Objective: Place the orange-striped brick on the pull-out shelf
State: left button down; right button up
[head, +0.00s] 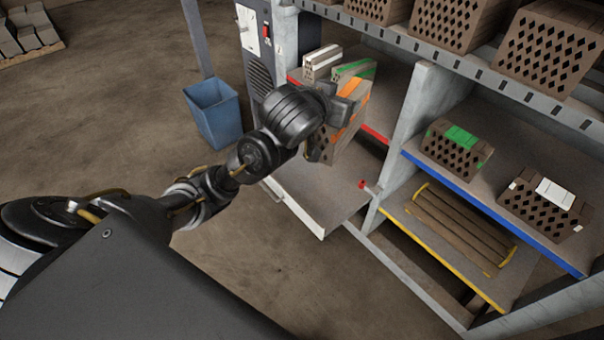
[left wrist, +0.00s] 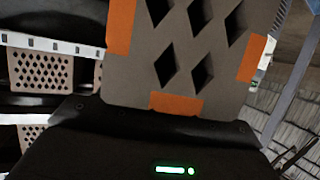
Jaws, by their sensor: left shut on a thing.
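The orange-striped brick (head: 351,136) is grey-brown with diamond holes and orange bands. My left gripper (head: 345,103) is shut on it. The brick appears over the inner part of the pull-out shelf (head: 322,203), a pale board with a white front edge low in the rack; I cannot tell the gap between them. In the left wrist view the brick (left wrist: 190,55) fills the upper middle, with orange patches on its edges. The arm hides part of the brick and shelf. My right gripper is not in view.
White-striped (head: 322,61) and green-striped (head: 356,69) bricks stand behind my gripper by the red-edged shelf. A grey upright (head: 412,120) is right of the held brick. A blue-edged shelf (head: 480,203) holds two bricks. A blue bin (head: 213,112) stands left on open floor.

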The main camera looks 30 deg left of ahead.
aim_at(306, 169)
jog(key=z, duration=0.05)
jog(key=k, duration=0.25)
jog(key=u, duration=0.5)
jog(key=i, duration=1.15)
jog(key=u, duration=0.25)
